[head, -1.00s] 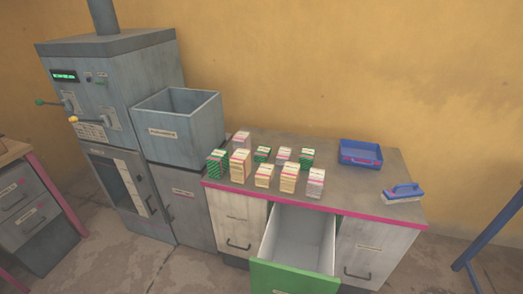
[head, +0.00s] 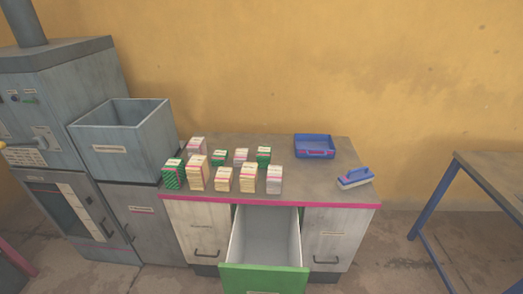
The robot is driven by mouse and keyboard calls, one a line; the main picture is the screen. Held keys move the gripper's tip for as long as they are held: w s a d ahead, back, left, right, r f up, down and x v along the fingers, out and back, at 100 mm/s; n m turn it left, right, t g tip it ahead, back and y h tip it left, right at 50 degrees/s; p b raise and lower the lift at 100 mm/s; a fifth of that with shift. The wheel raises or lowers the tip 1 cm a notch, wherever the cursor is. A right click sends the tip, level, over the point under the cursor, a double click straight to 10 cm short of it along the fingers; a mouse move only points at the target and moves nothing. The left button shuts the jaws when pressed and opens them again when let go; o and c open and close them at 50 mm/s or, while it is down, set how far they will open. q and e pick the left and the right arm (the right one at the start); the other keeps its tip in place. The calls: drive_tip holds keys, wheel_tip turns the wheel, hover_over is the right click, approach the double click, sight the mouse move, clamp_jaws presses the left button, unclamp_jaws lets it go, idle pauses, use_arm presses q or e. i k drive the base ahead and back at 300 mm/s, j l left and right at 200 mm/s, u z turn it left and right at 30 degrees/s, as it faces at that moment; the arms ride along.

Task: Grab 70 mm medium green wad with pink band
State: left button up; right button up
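Several banded wads stand in a cluster on the counter. Three of them are green: a tall one (head: 173,175) at the front left, a short one (head: 219,158) in the middle of the back, and a medium-height one (head: 263,156) at the back right. Pinkish bands seem to show on the short and medium green wads, but the labels and sizes are too small to read. Cream wads (head: 222,180) and pale lilac-grey wads (head: 274,180) stand among them. Neither of my grippers is in view.
The grey counter (head: 310,182) has a pink front edge and bare room on its right. A blue tray (head: 315,147) and a blue-handled brush (head: 355,178) lie there. A green-fronted drawer (head: 263,279) stands open below. A grey bin (head: 122,140) is left; a blue-legged table (head: 490,175) is right.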

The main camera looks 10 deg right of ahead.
sight(264, 155)
drive_tip(key=i+j+z, duration=0.25)
drive_tip(key=j+z, duration=0.2)
drive_tip(key=i+j+z, duration=0.15)
drive_tip(key=j+z, duration=1.3)
drive_tip(key=j, duration=0.15)
